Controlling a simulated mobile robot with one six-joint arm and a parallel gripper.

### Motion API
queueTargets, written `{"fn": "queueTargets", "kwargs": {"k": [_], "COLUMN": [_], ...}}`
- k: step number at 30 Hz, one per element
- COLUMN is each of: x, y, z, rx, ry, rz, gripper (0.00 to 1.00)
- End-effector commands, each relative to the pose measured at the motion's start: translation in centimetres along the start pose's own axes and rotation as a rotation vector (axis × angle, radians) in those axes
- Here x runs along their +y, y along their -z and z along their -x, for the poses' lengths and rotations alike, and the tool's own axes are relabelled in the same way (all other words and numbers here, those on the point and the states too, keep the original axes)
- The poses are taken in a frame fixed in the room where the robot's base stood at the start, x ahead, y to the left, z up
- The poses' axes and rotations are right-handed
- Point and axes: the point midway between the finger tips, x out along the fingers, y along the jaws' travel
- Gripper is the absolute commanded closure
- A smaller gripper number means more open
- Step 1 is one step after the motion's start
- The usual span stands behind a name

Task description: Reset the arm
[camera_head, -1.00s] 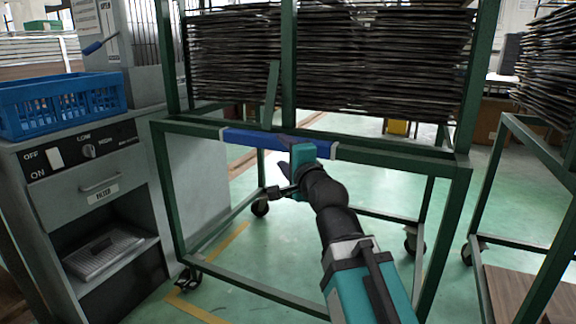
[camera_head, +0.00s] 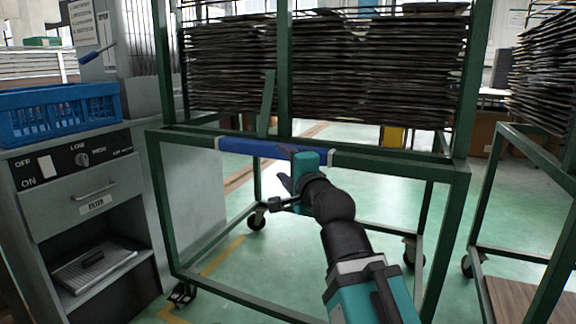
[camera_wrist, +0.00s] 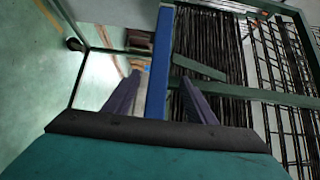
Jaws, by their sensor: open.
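My gripper (camera_head: 284,194) is at the end of my teal and black arm, in front of the green wheeled rack (camera_head: 300,147). In the wrist view my gripper (camera_wrist: 160,100) shows two purple fingers spread apart. The rack's blue-wrapped bar (camera_head: 256,147) runs across its front. In the wrist view the blue bar (camera_wrist: 160,60) passes upright through the gap between the fingers. I cannot tell whether a finger touches it.
Dark stacked tray panels (camera_head: 230,70) fill the rack above the bar. A grey machine (camera_head: 80,190) with a blue crate (camera_head: 60,113) on top stands at the left. A second rack (camera_head: 520,150) stands at the right. Green floor shows beneath the racks.

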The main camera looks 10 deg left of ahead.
Motion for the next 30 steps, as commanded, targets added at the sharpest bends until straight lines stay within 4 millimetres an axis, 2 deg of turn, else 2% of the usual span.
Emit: {"fn": "queueTargets", "kwargs": {"k": [5,11,21,30], "x": [0.7,3.3,9.9,16.4], "y": [0.3,1.4,4.0,6.3], "z": [-0.4,-1.5,-2.6,-2.0], "rx": [0.003,0.009,0.008,-0.02], "ry": [-0.027,-0.115,-0.314,-0.508], "rz": [0.016,0.066,0.187,0.298], "gripper": [0.49,0.49,0.49,0.49]}}
